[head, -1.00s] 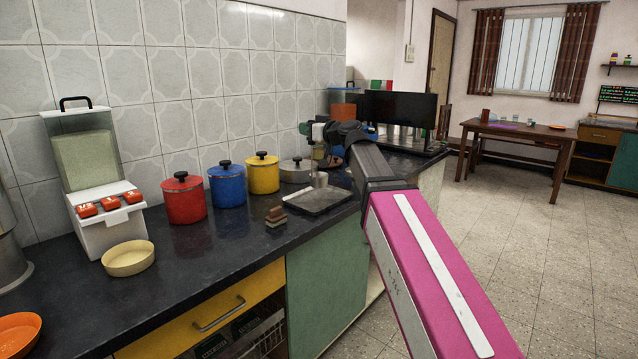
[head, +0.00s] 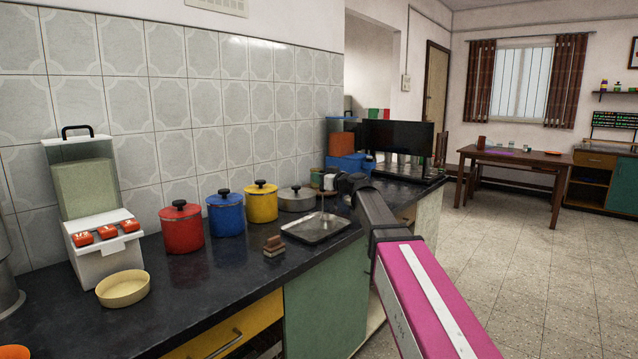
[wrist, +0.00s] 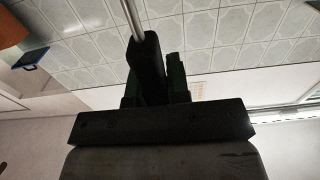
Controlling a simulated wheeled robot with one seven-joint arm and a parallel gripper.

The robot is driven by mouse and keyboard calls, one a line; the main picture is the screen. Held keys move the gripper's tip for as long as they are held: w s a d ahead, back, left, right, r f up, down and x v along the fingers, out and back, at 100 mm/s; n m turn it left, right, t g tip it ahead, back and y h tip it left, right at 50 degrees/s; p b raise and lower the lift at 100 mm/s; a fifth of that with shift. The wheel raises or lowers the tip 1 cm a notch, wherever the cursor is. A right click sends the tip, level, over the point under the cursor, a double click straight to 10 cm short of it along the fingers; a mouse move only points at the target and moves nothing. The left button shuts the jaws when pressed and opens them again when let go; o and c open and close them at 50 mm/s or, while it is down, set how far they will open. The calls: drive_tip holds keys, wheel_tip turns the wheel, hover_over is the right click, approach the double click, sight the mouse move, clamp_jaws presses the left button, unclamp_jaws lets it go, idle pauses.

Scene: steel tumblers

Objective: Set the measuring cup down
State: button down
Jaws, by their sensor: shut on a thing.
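My gripper (head: 326,182) is over the back part of the counter, just above a shallow steel tray (head: 342,233). In the head view a thin upright part of the cup (head: 322,204) hangs below the gripper over the tray. The cup's bowl is hard to make out, and I cannot tell whether it touches the tray.
Red (head: 182,230), blue (head: 226,215) and yellow (head: 261,204) pots and a lidded steel pan (head: 297,200) line the wall. Small brown blocks (head: 274,246) lie left of the tray. The front counter (head: 215,285) has free room.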

drive_tip(key=shift+f, duration=1.25)
drive_tip(key=c, duration=1.1)
unclamp_jaws()
drive_tip(key=r+v, duration=0.1)
drive_tip(key=v, duration=1.1)
